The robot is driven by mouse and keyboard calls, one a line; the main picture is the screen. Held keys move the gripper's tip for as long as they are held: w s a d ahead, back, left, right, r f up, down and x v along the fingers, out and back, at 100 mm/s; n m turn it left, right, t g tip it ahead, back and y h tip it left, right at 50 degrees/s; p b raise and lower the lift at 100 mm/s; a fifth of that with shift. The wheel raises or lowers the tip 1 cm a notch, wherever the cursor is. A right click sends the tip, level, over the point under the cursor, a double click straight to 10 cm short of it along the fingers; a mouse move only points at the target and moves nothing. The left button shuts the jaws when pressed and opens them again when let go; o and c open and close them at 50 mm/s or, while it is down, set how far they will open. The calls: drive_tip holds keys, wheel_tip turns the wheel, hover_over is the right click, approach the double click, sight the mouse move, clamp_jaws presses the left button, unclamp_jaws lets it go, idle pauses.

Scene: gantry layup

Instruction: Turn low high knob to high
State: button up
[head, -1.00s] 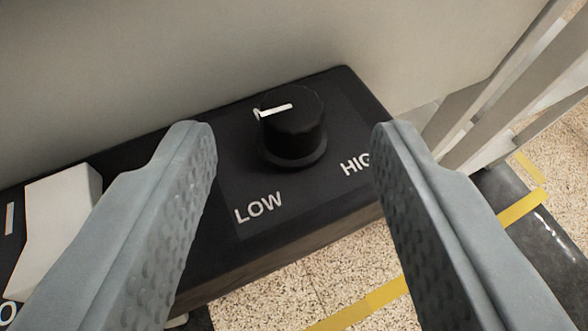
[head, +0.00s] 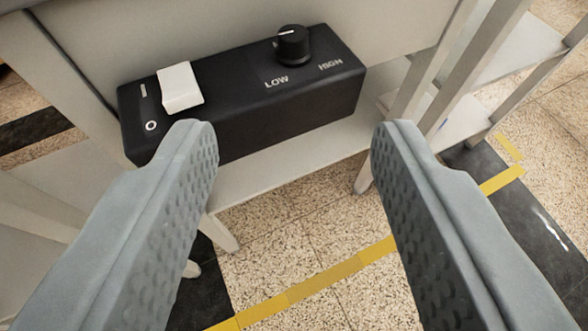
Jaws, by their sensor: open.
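The low high knob (head: 293,46) is a black round knob with a white pointer line, on the right part of a black control box (head: 265,125). Its pointer line lies nearly level in the picture, toward the left. The word LOW (head: 276,83) is printed in front of the knob, and HIGH (head: 330,65) to its right. My gripper (head: 294,150) is open and empty. Its two grey fingers frame the lower part of the view, apart from the knob, which shows beyond and above the fingertips.
A pale panel (head: 250,20) rises behind the box. Pale frame legs (head: 435,70) stand at the right. Speckled floor with yellow tape (head: 310,285) lies below.

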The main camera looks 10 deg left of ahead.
drive_tip(key=shift+s+r, duration=0.1)
drive_tip(key=shift+s, duration=0.1)
idle(0.5)
